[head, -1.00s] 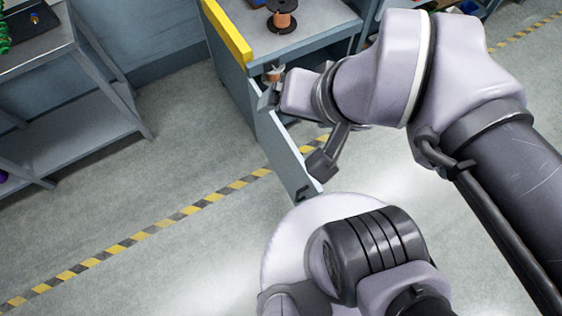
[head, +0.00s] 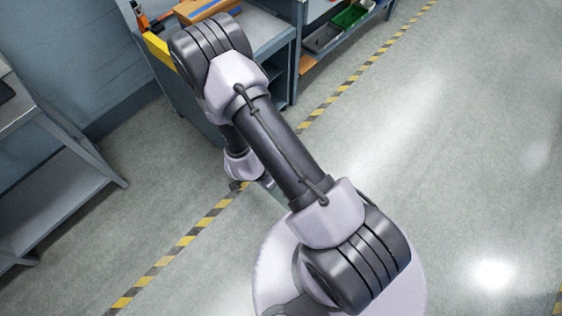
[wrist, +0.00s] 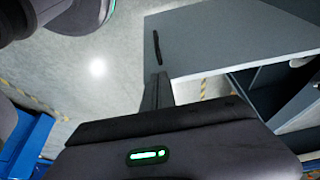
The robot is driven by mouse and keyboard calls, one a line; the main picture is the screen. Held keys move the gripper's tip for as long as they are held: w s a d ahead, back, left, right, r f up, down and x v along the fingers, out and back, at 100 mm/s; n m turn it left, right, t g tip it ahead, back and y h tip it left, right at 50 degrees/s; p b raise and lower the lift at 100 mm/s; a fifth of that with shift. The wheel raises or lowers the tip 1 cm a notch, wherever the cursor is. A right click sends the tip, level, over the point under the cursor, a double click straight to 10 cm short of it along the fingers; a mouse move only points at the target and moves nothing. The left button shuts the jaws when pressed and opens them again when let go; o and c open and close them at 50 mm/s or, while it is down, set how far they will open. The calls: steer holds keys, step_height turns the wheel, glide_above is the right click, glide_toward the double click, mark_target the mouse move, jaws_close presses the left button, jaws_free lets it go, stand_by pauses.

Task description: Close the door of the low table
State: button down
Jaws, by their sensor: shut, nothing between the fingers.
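The low table (head: 190,103) is a grey-blue cabinet with a yellow edge strip, at the upper left of the head view, partly behind my arm. Its door (wrist: 235,40) is a flat grey panel with a black handle (wrist: 157,47) near its free edge. It stands open, with the dark cabinet interior (wrist: 272,82) showing beyond it in the wrist view. My gripper (wrist: 160,76) is shut and empty, its fingers by the handle end of the door. I cannot tell whether they touch it. In the head view, my arm hides most of the door and gripper.
A grey shelf rack (head: 70,160) stands at the left. Shelving with a green bin (head: 349,15) is at the top. A yellow-black floor stripe (head: 205,222) passes beneath my arm. The floor at the right is clear. A blue frame (wrist: 30,145) shows at the wrist view's lower left.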

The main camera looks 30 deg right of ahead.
steer(key=d+f+b, duration=0.1)
steer(key=d+f, duration=0.1)
steer(key=f, duration=0.1)
steer(key=w+d+f+b, duration=0.1)
steer(key=d+f+b, duration=0.1)
steer(key=f, duration=0.1)
steer(key=w+d+f+b, duration=0.1)
steer(key=d+f, duration=0.2)
steer(key=shift+w+f+b, duration=0.1)
steer(key=shift+f+b, duration=0.2)
steer(key=shift+w+d, duration=0.1)
steer(key=shift+d, duration=0.25)
